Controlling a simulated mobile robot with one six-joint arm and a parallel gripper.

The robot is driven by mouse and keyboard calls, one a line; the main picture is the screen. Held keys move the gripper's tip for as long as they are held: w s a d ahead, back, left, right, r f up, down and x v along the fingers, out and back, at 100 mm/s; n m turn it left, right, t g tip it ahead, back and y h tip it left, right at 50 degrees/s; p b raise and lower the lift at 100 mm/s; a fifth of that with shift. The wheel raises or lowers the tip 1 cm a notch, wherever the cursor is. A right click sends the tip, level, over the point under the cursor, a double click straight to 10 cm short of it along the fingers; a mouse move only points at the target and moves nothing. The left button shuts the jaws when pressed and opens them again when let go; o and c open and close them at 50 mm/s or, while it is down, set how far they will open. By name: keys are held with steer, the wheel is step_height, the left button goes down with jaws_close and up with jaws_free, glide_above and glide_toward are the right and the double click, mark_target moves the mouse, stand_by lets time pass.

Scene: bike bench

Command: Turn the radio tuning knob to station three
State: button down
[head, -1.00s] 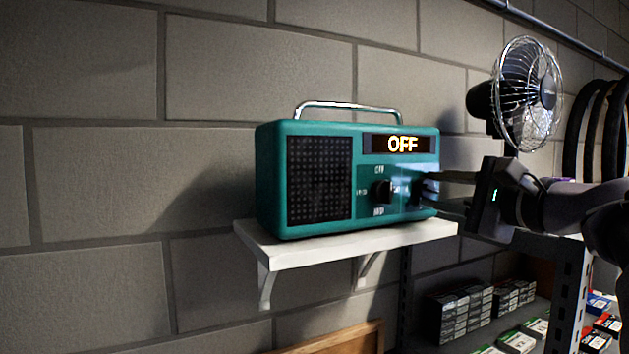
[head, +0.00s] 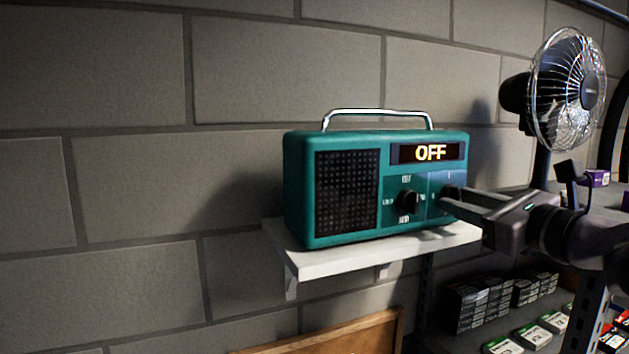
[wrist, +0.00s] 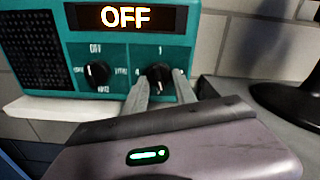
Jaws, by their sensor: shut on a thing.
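The teal radio (head: 300,190) stands upright on a small white wall shelf (head: 350,258), its display (head: 428,153) reading OFF. The black left knob (head: 407,202) has OFF printed above it; it also shows in the wrist view (wrist: 96,74). The tuning knob (wrist: 158,74), on the right of the panel, has a 1 above it and what looks like a 4 at its left. My gripper (head: 452,200) is shut on the tuning knob, one finger on each side in the wrist view. In the head view the fingers partly cover this knob.
A desk fan (head: 565,90) stands to the right, behind my arm. Below it are shelves with several small boxes (head: 480,305). A block wall (head: 120,120) runs behind the radio. The space left of the radio is clear.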

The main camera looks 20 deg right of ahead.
steer(key=shift+a+m+p, duration=0.1)
steer(key=shift+m+p, duration=1.3)
steer(key=shift+m, duration=0.2)
steer(key=c, duration=1)
jaws_free()
steer(key=shift+s, duration=0.1)
steer(key=s, duration=0.5)
steer(key=s+d+b, duration=0.1)
steer(key=s, duration=0.5)
steer(key=s+b, duration=0.1)
steer(key=s, duration=0.5)
steer(key=shift+s+d, duration=0.15)
